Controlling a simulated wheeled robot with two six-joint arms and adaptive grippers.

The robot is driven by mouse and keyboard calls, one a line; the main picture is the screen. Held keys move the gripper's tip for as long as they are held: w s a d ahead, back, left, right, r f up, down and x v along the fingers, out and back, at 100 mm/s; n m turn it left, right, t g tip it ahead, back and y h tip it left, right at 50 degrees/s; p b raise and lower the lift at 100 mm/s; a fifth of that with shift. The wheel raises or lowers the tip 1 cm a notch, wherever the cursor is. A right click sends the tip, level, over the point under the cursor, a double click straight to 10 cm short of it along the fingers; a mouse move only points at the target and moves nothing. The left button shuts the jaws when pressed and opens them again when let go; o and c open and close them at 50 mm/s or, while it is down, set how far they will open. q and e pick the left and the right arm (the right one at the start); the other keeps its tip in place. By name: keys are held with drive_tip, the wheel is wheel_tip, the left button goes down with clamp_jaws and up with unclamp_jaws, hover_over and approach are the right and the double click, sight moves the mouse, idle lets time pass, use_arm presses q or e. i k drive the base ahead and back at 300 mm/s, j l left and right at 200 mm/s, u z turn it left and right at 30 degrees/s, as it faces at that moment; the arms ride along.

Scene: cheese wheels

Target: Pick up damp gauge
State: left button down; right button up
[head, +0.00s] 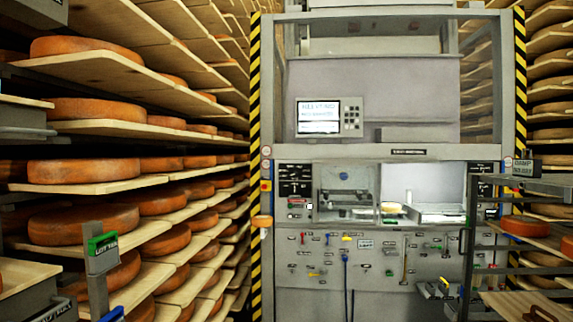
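I cannot surely pick out the damp gauge in the head view. A dark sign (525,167) at the right seems to begin with "DAMP"; its other words are too small to read. Small tools hang on the grey panel (375,268) of the machine in the middle, among them a blue one (345,262). They are too small to name. Neither of my grippers is in view.
Shelves of orange cheese wheels (85,171) line the left side, with more at the right. The machine carries a lit screen (319,116) and an open bay (346,190). A green-topped sign (103,246) stands front left, and a rack (485,298) stands front right.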

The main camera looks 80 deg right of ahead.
sight(530, 167)
drive_tip(key=z, duration=4.25)
